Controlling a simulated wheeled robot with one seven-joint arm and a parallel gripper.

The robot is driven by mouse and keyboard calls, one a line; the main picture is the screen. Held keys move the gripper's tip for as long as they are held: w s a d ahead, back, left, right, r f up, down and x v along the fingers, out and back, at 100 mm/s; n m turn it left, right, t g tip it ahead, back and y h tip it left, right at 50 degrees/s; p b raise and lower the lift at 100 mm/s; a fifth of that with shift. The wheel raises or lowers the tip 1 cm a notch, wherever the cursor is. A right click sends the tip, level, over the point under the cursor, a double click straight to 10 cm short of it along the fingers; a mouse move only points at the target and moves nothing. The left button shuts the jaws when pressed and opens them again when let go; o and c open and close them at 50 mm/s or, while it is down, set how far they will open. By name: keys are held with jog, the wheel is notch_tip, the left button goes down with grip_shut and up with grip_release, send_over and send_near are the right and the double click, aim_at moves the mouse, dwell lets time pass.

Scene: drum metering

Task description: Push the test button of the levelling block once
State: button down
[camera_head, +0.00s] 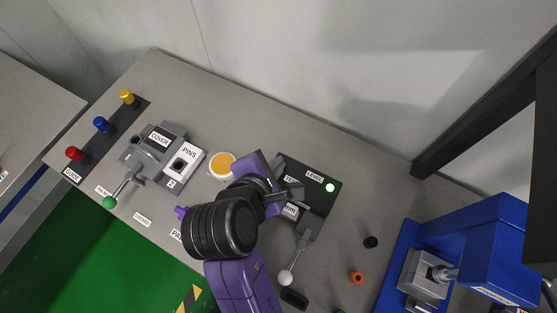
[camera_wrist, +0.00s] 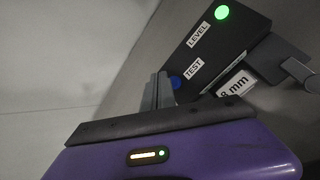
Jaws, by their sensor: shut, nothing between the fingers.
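The levelling block (camera_head: 323,201) is a black box on the bench, right of my gripper in the head view. It also shows in the wrist view (camera_wrist: 222,40), with labels LEVEL and TEST. Its LEVEL lamp (camera_wrist: 222,12) is lit green. The blue test button (camera_wrist: 177,82) sits by the TEST label, partly hidden by my fingers. My gripper (camera_wrist: 160,88) is shut and empty, its tips right beside the button in the picture. I cannot tell whether they touch it. In the head view my gripper (camera_head: 291,191) covers the button.
A lever with a white ball (camera_head: 286,278) stands in front of the block. A yellow-topped round dish (camera_head: 222,165) and the COVER and PINS unit (camera_head: 160,150) lie left. A blue machine (camera_head: 490,245) stands right. Small black (camera_head: 371,242) and orange (camera_head: 356,277) parts lie between.

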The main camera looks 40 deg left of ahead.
jog(key=shift+r, duration=0.1)
notch_tip(320, 180, up, 5)
jog(key=p, duration=0.6)
dwell(0.8)
